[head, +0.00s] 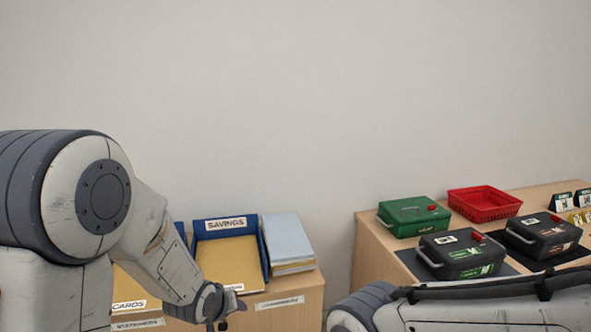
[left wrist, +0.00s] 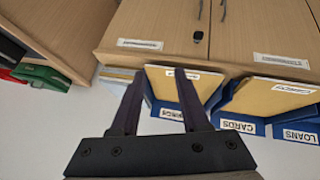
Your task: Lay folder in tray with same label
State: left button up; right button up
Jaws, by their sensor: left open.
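A blue tray labelled SAVINGS (head: 226,224) stands on the wooden counter at the lower middle of the head view. A tan folder (head: 228,258) lies flat in it, with a white label at its front edge that I cannot read. My left gripper (head: 222,304) is at the front of this tray. In the left wrist view my left gripper (left wrist: 158,75) is open, its two dark fingers apart with nothing held between them. The folder also shows behind the fingers there. A neighbouring tray labelled CARDS (left wrist: 240,125) and one labelled LOANS (left wrist: 300,136) show there too. My right gripper is out of view.
A pale blue and tan stack (head: 287,240) sits right of the tray. On the right counter are a green box (head: 412,216), a red basket (head: 485,203) and two black boxes. A gap separates the two counters. My left arm hides the left trays in the head view.

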pick_arm(q)
jog(key=s+d+r+m+g, duration=0.2)
jog(key=s+d+r+m, duration=0.1)
jog(key=s, duration=0.5)
jog(key=s+d+r+m+g+p, duration=0.1)
jog(key=s+d+r+m+g, duration=0.1)
jog(key=s+d, duration=0.4)
notch_tip(320, 180, up, 2)
jog(key=shift+s+d+r+m+p, duration=0.1)
jog(key=shift+s+d+m+p, duration=0.15)
jog(key=shift+s+m, duration=0.6)
jog(key=s+r+m+g, duration=0.1)
jog(key=s, duration=0.2)
jog(key=s+r+m+g, duration=0.1)
jog(key=s, duration=0.3)
jog(key=s+r+m+g+p, duration=0.1)
jog(key=s, duration=0.2)
jog(key=shift+s+d+m, duration=0.25)
jog(key=shift+s+d, duration=0.15)
jog(key=shift+c, duration=0.3)
jog(key=shift+s+a+r, duration=0.1)
jog(key=shift+s, duration=0.45)
jog(key=c, duration=0.5)
jog(key=shift+s+m, duration=0.2)
jog(key=shift+m, duration=0.1)
grip_shut()
jog(key=shift+a, duration=0.1)
